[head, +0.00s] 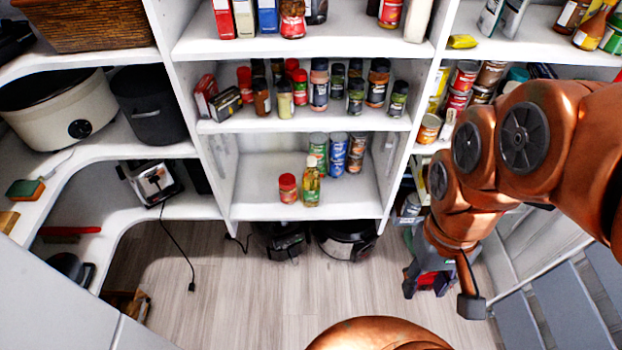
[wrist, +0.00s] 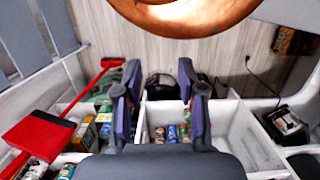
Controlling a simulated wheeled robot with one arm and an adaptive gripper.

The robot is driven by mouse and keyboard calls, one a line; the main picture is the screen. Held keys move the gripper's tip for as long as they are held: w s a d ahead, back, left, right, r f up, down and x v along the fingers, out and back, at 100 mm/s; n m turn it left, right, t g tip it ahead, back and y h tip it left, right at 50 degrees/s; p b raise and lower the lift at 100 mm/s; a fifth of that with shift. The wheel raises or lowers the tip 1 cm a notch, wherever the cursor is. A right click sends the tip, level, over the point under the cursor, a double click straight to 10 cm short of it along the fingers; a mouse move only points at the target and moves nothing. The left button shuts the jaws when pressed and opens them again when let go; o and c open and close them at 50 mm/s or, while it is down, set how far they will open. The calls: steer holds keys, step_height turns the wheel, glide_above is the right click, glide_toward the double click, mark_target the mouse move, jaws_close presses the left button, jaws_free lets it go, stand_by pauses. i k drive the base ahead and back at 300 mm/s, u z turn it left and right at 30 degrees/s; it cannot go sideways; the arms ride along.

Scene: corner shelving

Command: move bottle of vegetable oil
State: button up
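The bottle of vegetable oil (head: 311,186) is a small clear bottle with golden oil and a yellowish label. It stands upright near the front of the lower middle shelf (head: 250,208) in the head view. A red-capped jar (head: 288,189) stands just to its left. My gripper (head: 440,290) hangs to the right of that shelf, clear of the bottle. In the wrist view my gripper (wrist: 159,68) shows two fingers spread apart with nothing between them. I cannot make out the bottle in the wrist view.
Several cans (head: 337,153) stand behind the bottle. The shelf above (head: 230,125) holds spice jars. Upright dividers flank the shelf. Black cookers (head: 345,241) sit on the floor below. A red dustpan-like object (wrist: 38,138) lies at the left of the wrist view.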

mark_target(311, 178)
steer(key=u, duration=0.35)
steer(key=i, duration=0.45)
steer(key=u, duration=2.45)
